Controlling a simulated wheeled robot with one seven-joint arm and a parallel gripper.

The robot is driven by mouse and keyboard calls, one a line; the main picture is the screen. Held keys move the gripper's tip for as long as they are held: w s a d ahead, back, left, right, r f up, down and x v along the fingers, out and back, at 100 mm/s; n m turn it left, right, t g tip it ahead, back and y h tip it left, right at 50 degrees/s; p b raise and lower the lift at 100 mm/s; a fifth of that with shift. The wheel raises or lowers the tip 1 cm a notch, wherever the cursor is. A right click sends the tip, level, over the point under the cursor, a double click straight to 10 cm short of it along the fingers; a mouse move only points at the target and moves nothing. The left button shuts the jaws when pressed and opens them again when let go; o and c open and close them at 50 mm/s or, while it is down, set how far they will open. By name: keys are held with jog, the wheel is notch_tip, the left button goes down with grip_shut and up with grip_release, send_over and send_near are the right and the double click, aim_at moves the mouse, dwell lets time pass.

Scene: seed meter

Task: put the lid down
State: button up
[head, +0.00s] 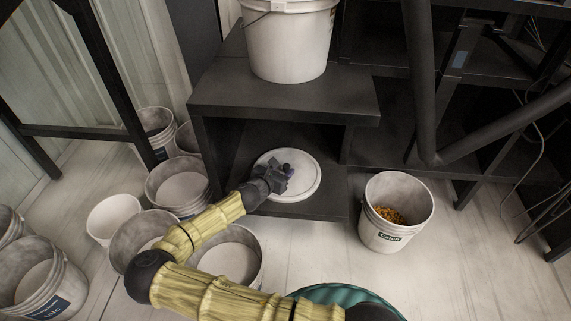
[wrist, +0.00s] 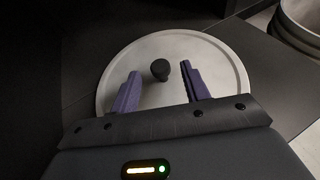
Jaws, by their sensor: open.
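The lid is a round, pale disc (head: 308,183) lying flat on the lower shelf (head: 318,208) of the dark unit. In the wrist view the lid (wrist: 220,60) shows a dark round knob (wrist: 160,69) near its middle. My gripper (head: 284,170) is over the lid in the head view and hides part of it. In the wrist view my gripper (wrist: 160,92) has its two purple fingers spread apart, one on each side of the knob with gaps between. The fingers hold nothing.
A large white bucket (head: 288,45) stands on the upper shelf (head: 225,88) above. A bucket labelled "Catch" (head: 382,230) with orange grains (head: 390,214) stands on the floor at right. Several open buckets crowd the floor at left. Dark frame bars stand at right.

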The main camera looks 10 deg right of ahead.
jog(key=p+v, duration=0.1)
jog(key=v, duration=0.1)
jog(key=p+v, duration=0.1)
jog(key=v, duration=0.1)
jog(key=p+v, duration=0.1)
jog(key=v, duration=0.1)
jog(key=shift+s+a+r, duration=0.1)
jog(key=shift+a+r, duration=0.1)
jog(key=shift+r, duration=0.2)
jog(key=shift+s+a, duration=0.45)
jog(key=shift+s, duration=0.05)
jog(key=shift+d, duration=0.1)
